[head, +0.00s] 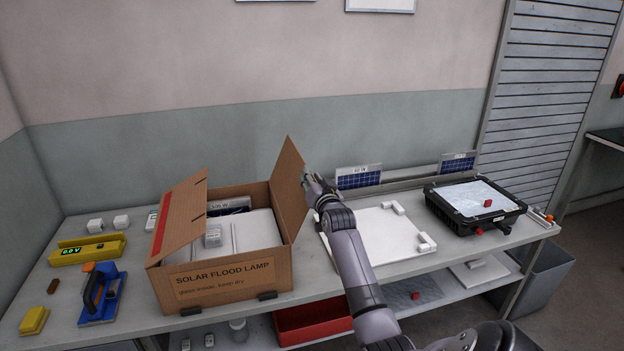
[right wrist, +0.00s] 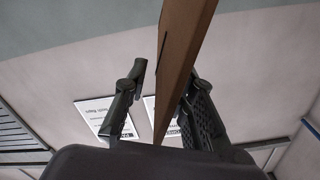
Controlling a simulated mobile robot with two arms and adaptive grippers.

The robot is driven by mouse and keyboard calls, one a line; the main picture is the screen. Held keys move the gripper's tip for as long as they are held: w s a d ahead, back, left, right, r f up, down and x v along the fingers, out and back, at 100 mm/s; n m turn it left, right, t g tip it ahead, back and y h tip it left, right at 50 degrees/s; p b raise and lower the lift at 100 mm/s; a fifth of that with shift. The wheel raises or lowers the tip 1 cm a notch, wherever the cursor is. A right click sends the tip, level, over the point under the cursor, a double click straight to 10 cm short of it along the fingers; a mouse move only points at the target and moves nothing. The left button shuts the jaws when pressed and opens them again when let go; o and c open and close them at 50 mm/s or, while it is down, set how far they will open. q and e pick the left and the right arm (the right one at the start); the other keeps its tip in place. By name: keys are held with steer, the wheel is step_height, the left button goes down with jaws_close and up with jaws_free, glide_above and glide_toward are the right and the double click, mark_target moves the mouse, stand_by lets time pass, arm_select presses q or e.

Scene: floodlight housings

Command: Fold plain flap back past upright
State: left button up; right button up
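The open cardboard box (head: 222,285), marked SOLAR FLOOD LAMP, stands on the bench. Its plain flap (head: 287,188) is raised on the box's right side, with its top leaning a little to the right, outward. The opposite flap (head: 181,217), with a red stripe, slants up on the left. My right gripper (head: 307,182) is at the outer side of the plain flap. In the right wrist view the plain flap (right wrist: 182,60) runs between the spread fingers of this gripper (right wrist: 163,95). A gap shows at the left finger; contact at the right finger is unclear. My left gripper is not in view.
A white panel (head: 372,240) and a black case (head: 475,205) lie right of the box. Small solar panels (head: 358,177) stand behind. A yellow meter (head: 88,250) and a blue tool (head: 99,295) lie to the left. A red bin (head: 312,322) sits below.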

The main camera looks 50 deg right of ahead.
steer(key=v, duration=1.2)
steer(key=shift+d, duration=0.1)
